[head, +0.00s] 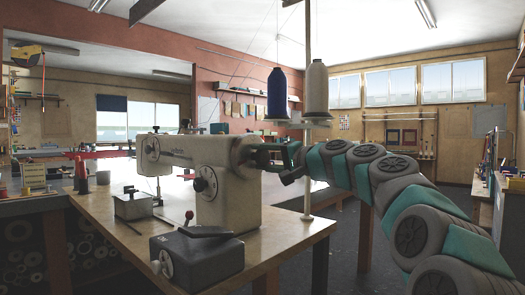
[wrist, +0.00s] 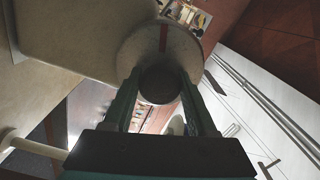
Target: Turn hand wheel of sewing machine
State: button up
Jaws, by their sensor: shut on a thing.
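The sewing machine (head: 190,160) stands on the wooden table, a pale cream body with dials on its front. Its hand wheel (head: 243,153) is at the right end of the machine. In the wrist view the round hand wheel (wrist: 185,45) shows a dark red mark near its top and a dark round hub (wrist: 160,82) in front. My gripper (head: 264,154) reaches in from the right at the wheel. In the wrist view my gripper (wrist: 160,90) has one finger on each side of the dark hub, shut on it. The finger contact points are partly hidden.
A dark grey box with a knob (head: 198,258) sits at the table's front edge. A blue thread cone (head: 277,93) and a white one (head: 316,88) stand above my arm on a pole (head: 308,170). The wooden table top (head: 120,236) is bare at front left.

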jog(key=m, duration=1.2)
jog(key=shift+f+m, duration=0.1)
jog(key=shift+m, duration=1.6)
jog(key=o, duration=1.3)
jog(key=shift+o, duration=0.2)
jog(key=shift+d, duration=0.1)
jog(key=v, duration=0.7)
jog(key=shift+s+d, duration=0.25)
jog(key=shift+d, duration=0.05)
